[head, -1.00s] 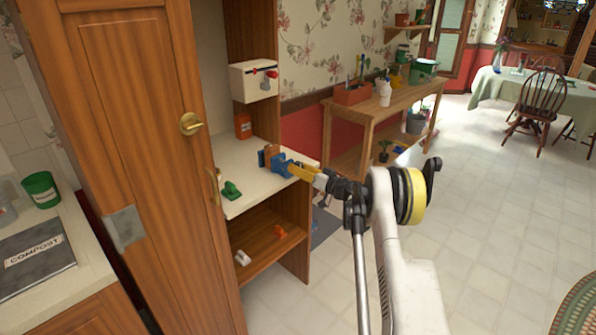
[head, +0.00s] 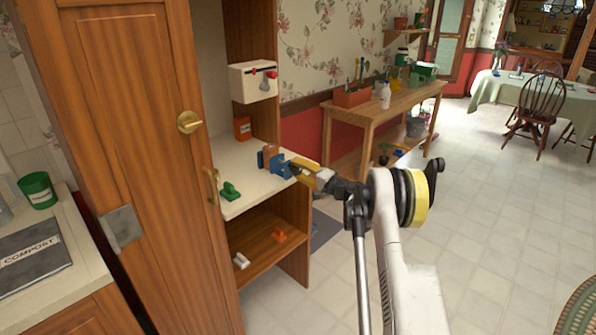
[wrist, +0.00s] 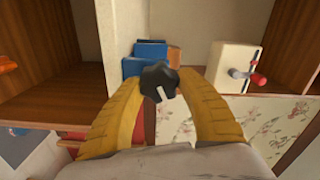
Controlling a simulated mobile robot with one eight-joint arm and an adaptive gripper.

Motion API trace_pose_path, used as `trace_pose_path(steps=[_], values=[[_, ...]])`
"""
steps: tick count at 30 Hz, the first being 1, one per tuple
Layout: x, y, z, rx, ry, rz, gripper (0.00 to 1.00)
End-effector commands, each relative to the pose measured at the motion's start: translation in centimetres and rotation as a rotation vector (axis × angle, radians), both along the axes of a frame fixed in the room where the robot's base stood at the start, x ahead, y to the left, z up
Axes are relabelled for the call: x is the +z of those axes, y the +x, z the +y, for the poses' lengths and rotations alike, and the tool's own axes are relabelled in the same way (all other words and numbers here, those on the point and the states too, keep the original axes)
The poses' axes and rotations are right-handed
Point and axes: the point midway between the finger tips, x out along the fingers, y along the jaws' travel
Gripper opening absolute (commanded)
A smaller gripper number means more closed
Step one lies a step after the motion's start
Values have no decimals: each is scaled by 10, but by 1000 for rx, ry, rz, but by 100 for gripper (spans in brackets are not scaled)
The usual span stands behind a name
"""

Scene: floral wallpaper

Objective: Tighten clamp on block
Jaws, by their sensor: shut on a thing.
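The blue clamp (head: 279,167) sits on the cream shelf of the wooden cabinet, beside an orange-brown block (head: 270,152). In the wrist view the blue clamp (wrist: 147,52) lies beyond the fingers, with a sliver of the block (wrist: 174,56) beside it. The clamp's black knob (wrist: 159,80) is between the fingertips. My gripper (wrist: 161,78) has yellow fingers shut on this knob. In the head view my gripper (head: 302,171) reaches the clamp from the right. The contact between the clamp's jaws and the block is too small to tell.
A green object (head: 230,191) lies on the shelf's front left, and an orange-red container (head: 242,127) stands at the back. A white box (head: 254,82) with a red knob hangs above. The cabinet door (head: 150,170) stands at left. Open floor lies to the right.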

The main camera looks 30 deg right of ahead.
Motion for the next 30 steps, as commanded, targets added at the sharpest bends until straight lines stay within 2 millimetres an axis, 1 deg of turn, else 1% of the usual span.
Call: trace_pose_path(steps=[30], values=[[-2,0,1,1,893,323,14]])
